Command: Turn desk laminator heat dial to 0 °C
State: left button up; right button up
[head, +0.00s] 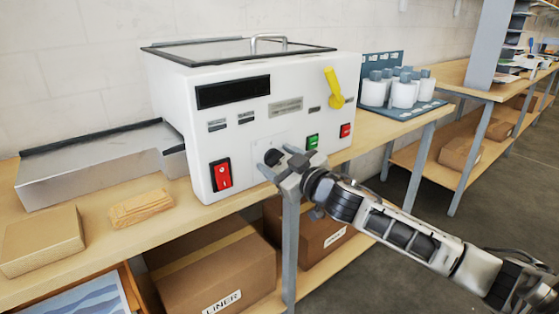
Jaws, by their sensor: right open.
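The white desk laminator (240,135) stands on the wooden bench with its front panel facing me. A dark round knob (272,156), apparently the heat dial, sits low on this panel, partly covered by my gripper. My right gripper (277,161) is open, with its fingertips at the knob, one on each side in the picture. I cannot tell whether they touch it. The dial's pointer and scale are not readable. My left gripper is not in view.
The panel also has a red rocker switch (221,175), a green button (312,142), a red button (345,130), a yellow lever (334,88) and a dark display (233,92). White bottles (403,94) stand right of the laminator. Cardboard boxes (215,277) fill the lower shelf.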

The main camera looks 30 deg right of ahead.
jog(key=c, duration=1)
jog(key=shift+n, duration=0.3)
jog(key=n+p, duration=0.1)
jog(key=n, duration=0.1)
jog(key=shift+a+n, duration=0.1)
jog(key=shift+n, duration=0.2)
jog(key=n+p, duration=0.1)
jog(key=n, duration=0.2)
jog(key=shift+n+p, duration=0.3)
jog(key=shift+p, duration=0.05)
jog(key=n, duration=0.3)
jog(key=shift+f+n+p, duration=0.1)
jog(key=shift+n+p, duration=0.2)
jog(key=shift+p, duration=0.1)
jog(key=shift+a+f+n+p, duration=0.15)
jog(key=shift+n+p, duration=0.2)
jog(key=shift+n, duration=1.45)
